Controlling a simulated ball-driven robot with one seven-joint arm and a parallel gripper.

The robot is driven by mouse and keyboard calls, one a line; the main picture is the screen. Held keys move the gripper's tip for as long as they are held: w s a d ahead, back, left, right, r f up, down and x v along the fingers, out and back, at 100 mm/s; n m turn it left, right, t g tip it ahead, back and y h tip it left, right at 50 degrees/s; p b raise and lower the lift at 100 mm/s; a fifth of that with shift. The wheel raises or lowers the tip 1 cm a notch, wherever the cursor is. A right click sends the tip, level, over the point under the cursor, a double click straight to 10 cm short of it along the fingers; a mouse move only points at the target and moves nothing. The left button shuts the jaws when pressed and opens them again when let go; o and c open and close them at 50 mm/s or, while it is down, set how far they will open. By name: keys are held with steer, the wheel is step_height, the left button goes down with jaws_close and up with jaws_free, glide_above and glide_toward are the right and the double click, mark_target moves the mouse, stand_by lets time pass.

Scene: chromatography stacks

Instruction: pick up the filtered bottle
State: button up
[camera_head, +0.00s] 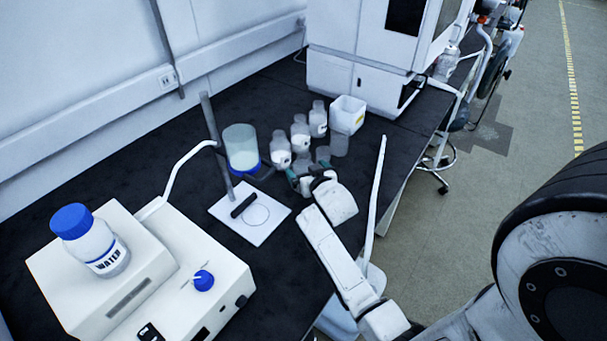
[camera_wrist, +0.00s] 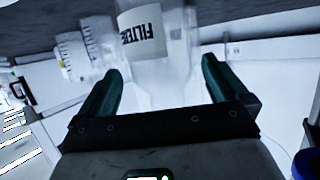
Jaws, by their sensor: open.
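The filtered bottle (camera_wrist: 170,62) is clear, with a white label reading "FILTE..." upside down in the wrist view. It lies between the two teal fingers of my gripper (camera_wrist: 163,88), with visible gaps at its sides. Its upper part in the picture is cut off by the frame edge. My gripper is open and holds nothing. In the head view my gripper (camera_head: 307,171) is low among the clear bottles at the bench's right side. There the filtered bottle is partly hidden by the gripper, and its label cannot be read.
Labelled clear bottles (camera_head: 281,152) (camera_head: 300,133) (camera_head: 318,119) stand just behind my gripper. A white box (camera_head: 347,113) stands beyond. A white machine (camera_head: 150,285) bears a water bottle (camera_head: 90,240). Dark bench (camera_head: 170,120) is clear behind.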

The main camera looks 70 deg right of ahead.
steer(key=shift+x, duration=2.2)
steer(key=shift+a+f, duration=0.1)
steer(key=shift+f, duration=0.05)
steer(key=c, duration=1.1)
